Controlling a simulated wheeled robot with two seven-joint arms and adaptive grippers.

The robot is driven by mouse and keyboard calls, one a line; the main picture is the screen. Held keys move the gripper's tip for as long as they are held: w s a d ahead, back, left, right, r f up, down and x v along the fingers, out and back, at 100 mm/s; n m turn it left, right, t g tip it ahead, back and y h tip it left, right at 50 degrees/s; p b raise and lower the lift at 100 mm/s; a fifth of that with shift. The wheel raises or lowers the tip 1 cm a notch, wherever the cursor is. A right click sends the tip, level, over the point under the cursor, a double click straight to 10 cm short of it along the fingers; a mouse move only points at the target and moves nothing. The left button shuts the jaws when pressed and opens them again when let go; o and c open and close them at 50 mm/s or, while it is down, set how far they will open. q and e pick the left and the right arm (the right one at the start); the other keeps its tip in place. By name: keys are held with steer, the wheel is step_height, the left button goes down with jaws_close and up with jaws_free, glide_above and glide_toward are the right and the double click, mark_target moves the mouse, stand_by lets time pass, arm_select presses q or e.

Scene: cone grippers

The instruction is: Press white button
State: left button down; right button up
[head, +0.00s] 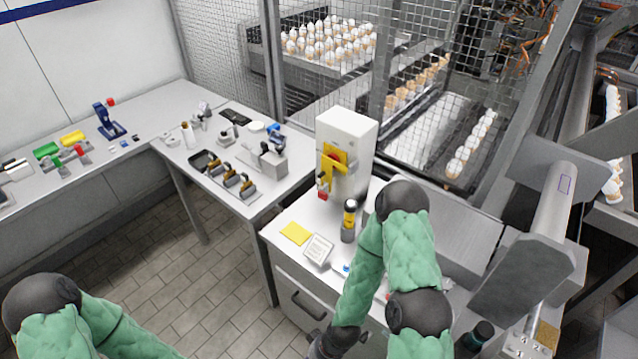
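I cannot clearly make out a white button. Small pale round spots show on a light panel (524,345) at the lower right edge, too small to tell apart. My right arm, in a green sleeve, bends over the front of the white cabinet. The dark end of that arm, at my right gripper (330,346), is at the bottom edge in front of the cabinet drawer and partly cut off, so its fingers are not clear. It is left of the panel and apart from it. My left arm is at the lower left, and its gripper is out of view.
A white machine (346,150) with a yellow and red switch stands on the cabinet, beside a black-and-yellow cylinder (349,220), yellow notes (296,233) and a white card (318,250). A grey monitor arm (550,215) stands at right. Wire mesh fencing closes the back.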

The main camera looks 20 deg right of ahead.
jaws_close()
stand_by(1.1)
